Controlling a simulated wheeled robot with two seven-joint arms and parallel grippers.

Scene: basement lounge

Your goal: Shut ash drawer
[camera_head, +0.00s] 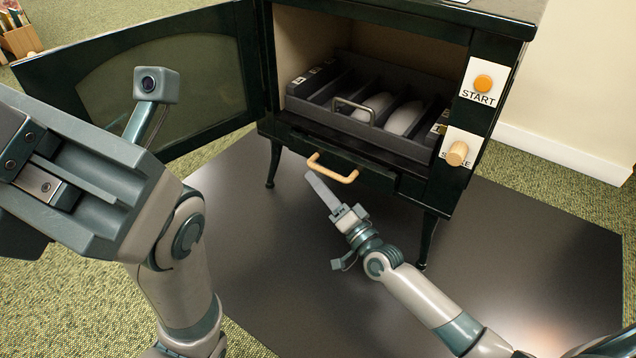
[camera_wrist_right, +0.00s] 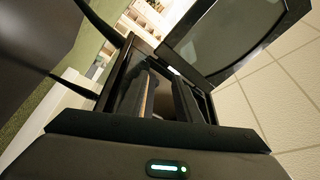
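The dark stove (camera_head: 432,202) stands with its ash drawer (camera_head: 345,157) low in front, under the open firebox. The drawer has a curved wooden handle (camera_head: 333,176). I cannot tell clearly how far the drawer stands out. My right gripper (camera_head: 318,186) is just below and in front of the handle, its fingers pointing up at the drawer. In the right wrist view its two dark fingers (camera_wrist_right: 165,98) are apart, and a brown strip shows beside the left one. My left gripper (camera_head: 62,165) is raised close to the head camera, its fingertips not clearly seen.
The glass stove door (camera_head: 165,85) hangs wide open to the left. A dark tray (camera_head: 415,148) with a metal handle and pale lumps sits in the firebox. Orange START button (camera_head: 483,83) and a wooden knob (camera_head: 457,153) are at right. The dark floor plate (camera_head: 500,255) is clear.

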